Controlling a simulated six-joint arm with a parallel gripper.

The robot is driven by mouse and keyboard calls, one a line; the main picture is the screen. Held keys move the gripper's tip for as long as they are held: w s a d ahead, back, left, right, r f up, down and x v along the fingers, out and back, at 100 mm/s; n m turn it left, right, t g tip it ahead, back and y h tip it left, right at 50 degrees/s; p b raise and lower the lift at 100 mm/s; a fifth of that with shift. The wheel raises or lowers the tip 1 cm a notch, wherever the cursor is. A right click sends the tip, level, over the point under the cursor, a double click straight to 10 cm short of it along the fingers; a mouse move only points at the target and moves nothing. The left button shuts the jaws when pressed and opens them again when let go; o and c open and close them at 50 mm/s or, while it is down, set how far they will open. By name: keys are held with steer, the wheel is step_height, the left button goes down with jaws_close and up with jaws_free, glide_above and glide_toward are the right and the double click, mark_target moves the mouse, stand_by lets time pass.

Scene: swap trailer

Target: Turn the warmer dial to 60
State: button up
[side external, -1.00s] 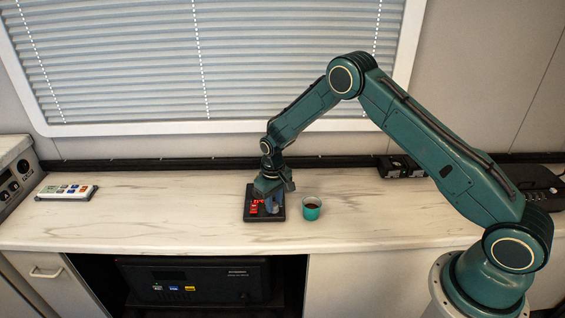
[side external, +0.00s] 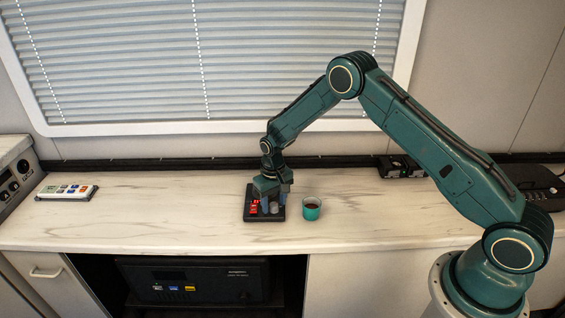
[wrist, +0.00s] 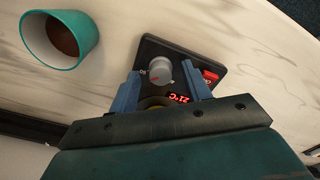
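The warmer (side external: 249,216) is a small black box on the counter with a red lit display and a red switch (wrist: 210,76). In the wrist view its display (wrist: 178,98) reads about 21 °C. Its dial (wrist: 159,71) is a grey round knob with a red pointer mark; a small number beside it is too blurred to read. My gripper (wrist: 160,78) is open above the warmer, blue fingers pointing down, with a gap between them. The dial shows between and just beyond the fingertips, and I see no contact.
A teal cup (side external: 312,208) with dark contents stands close to the right of the warmer; it also shows in the wrist view (wrist: 84,62). A remote-like keypad (side external: 67,192) lies far left. Black sockets (side external: 400,167) sit at the back right. The counter left of the warmer is clear.

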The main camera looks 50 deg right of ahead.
steer(key=shift+r, duration=0.15)
step_height(320, 180, up, 14)
steer(key=shift+f, duration=0.2)
stand_by(0.6)
stand_by(0.4)
step_height(320, 180, up, 12)
steer(key=t, duration=0.1)
glide_above(274, 204)
steer(key=s, duration=0.6)
steer(key=s+r+n+t, duration=0.1)
steer(key=s+r+t, duration=0.1)
steer(key=s+r, duration=0.7)
steer(key=s+a+r+n+t, duration=0.1)
steer(key=s+t, duration=0.1)
steer(key=s, duration=1.9)
steer(key=shift+s+a+t, duration=0.15)
steer(key=shift+a+t, duration=0.05)
steer(key=shift+t, duration=0.1)
